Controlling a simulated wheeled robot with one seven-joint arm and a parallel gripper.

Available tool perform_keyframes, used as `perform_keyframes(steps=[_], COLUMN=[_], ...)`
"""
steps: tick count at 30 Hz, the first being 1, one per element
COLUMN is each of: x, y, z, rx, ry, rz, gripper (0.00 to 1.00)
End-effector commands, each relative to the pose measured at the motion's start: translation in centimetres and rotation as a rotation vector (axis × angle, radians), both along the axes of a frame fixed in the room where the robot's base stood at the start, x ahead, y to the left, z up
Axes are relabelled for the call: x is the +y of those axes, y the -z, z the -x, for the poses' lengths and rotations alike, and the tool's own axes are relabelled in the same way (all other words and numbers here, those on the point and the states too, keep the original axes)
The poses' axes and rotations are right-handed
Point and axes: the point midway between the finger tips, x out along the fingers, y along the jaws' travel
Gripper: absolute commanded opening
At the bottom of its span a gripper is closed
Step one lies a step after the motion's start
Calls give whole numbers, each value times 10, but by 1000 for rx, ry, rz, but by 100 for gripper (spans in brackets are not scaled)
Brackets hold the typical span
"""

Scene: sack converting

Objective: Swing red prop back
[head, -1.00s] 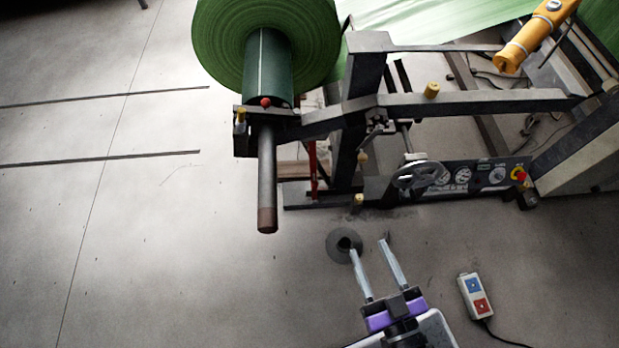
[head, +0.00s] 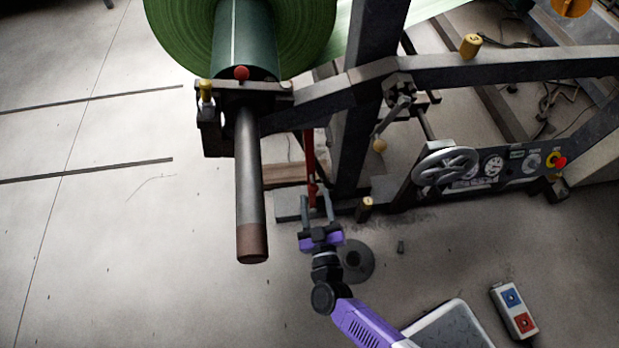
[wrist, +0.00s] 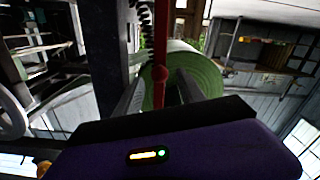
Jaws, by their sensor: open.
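The red prop (head: 309,160) is a thin upright bar below the frame's arm, beside the dark post in the head view. My gripper (head: 317,203) is open at its lower end, with the fingers pointing up the picture. In the wrist view the red prop (wrist: 160,45) runs down to a red knob, which appears between my two open fingers (wrist: 159,92). I cannot tell whether either finger touches it. The prop's upper end is hidden behind the frame's arm in the head view.
A green roll (head: 180,40) sits on a shaft (head: 249,190) that sticks out left of my gripper. A handwheel (head: 446,167) and gauge panel are to the right. A round floor disc (head: 357,262) and a pendant (head: 514,310) lie nearby. Floor at left is clear.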

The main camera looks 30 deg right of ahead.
Motion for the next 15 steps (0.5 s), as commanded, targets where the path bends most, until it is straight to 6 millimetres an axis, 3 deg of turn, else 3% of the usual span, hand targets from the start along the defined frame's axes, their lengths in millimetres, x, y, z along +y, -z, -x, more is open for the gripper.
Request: perform_keyframes(steps=[15], x=[-21], y=[1], z=[-64], rx=[-2], ry=[0], rz=[0], gripper=[46])
